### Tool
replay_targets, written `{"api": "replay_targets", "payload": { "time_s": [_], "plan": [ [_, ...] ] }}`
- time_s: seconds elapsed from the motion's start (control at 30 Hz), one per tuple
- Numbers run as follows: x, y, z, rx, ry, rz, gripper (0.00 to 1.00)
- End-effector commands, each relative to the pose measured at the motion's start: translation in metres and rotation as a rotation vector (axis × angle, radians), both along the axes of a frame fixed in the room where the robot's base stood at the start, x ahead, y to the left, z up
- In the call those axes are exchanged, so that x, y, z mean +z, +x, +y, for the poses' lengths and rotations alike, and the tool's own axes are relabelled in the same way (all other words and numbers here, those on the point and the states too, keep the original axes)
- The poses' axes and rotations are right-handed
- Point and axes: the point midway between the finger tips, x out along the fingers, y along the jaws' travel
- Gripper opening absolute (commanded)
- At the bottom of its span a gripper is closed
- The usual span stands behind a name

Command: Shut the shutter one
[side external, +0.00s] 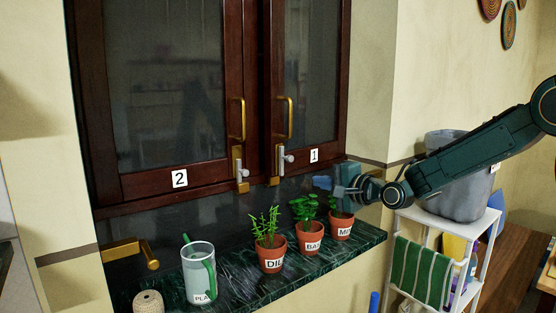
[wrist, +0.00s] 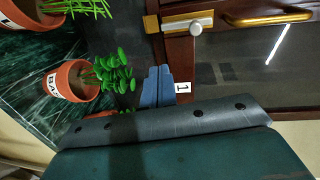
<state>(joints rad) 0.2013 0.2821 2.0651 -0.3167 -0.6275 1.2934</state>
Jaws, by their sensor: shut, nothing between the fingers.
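Shutter one (side external: 306,90), dark wood with a glass pane, is the right-hand shutter and bears a white "1" label. It has a gold handle (side external: 284,118) and a latch with a silver knob (side external: 281,160). A narrow dark gap shows between it and shutter two (side external: 166,85); I cannot tell how far it stands out. My gripper (side external: 322,183) is shut and empty, just below the shutter's lower edge and above the potted plants. In the wrist view its blue fingers (wrist: 157,76) are together beside the "1" label (wrist: 183,87), with the shutter's latch knob (wrist: 195,28) close by.
Dill (side external: 271,256), basil (side external: 309,238) and mint (side external: 341,225) pots stand on the green marble sill (side external: 240,284) near my gripper. A watering jug (side external: 199,274) stands further left. A white shelf (side external: 407,214) with a grey bin (side external: 460,190) is at right.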

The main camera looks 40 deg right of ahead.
Motion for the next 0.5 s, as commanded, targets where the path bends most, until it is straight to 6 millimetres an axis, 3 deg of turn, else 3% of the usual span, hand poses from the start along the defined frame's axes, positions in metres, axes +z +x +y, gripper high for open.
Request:
{"api": "replay_targets", "payload": {
  "time_s": [0.23,0.5],
  "plan": [
    [0.000,-0.019,-0.029,0.048,0.039,-0.057,0.00],
    [0.007,-0.032,-0.043,0.069,0.064,-0.111,0.00]
  ]
}}
